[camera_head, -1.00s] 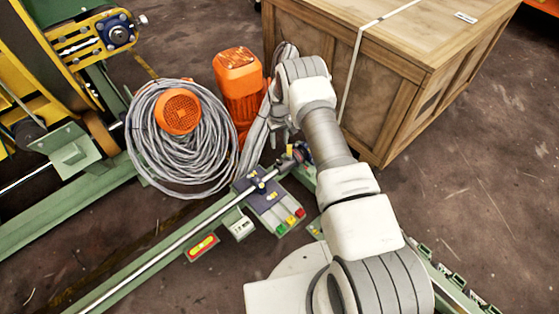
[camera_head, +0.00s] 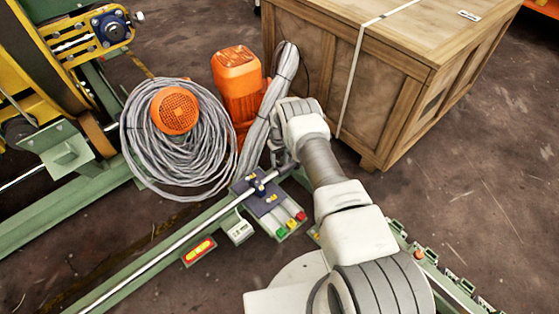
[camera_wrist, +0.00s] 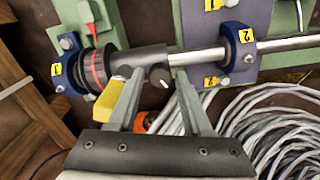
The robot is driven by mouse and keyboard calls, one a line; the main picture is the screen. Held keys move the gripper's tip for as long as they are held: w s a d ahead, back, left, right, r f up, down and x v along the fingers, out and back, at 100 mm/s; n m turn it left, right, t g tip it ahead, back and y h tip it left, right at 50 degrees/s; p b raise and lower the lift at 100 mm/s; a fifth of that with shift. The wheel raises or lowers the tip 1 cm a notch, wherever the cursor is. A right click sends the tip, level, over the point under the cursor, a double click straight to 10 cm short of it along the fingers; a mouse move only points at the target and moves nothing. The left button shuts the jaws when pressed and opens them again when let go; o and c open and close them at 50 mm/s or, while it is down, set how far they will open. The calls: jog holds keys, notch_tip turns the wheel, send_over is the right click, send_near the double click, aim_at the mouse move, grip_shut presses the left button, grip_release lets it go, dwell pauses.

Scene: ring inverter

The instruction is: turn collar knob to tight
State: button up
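In the wrist view, a small dark knob (camera_wrist: 159,76) with a white mark sits on a black collar (camera_wrist: 148,55) around a steel shaft (camera_wrist: 275,46). My gripper (camera_wrist: 158,80) is open, its two grey fingers on either side of the knob with a gap to it. I cannot tell whether the fingertips reach down to the knob's depth. In the head view my gripper (camera_head: 282,156) is at the shaft's far end, small and partly hidden by my wrist; the knob and collar are hidden there.
In the wrist view, blue brackets (camera_wrist: 240,45) with yellow number tags hold the shaft; a yellow handle (camera_wrist: 111,100) and a red-banded black ring (camera_wrist: 95,68) are left of the knob. In the head view, a cable coil (camera_head: 150,175), orange motor (camera_head: 238,85) and wooden crate (camera_head: 400,75) stand nearby.

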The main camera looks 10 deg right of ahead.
grip_shut()
jog(key=m, duration=0.5)
jog(key=shift+m, duration=0.3)
jog(key=m, duration=1.1)
jog(key=shift+m, duration=0.4)
jog(key=m, duration=0.6)
jog(key=shift+m, duration=0.4)
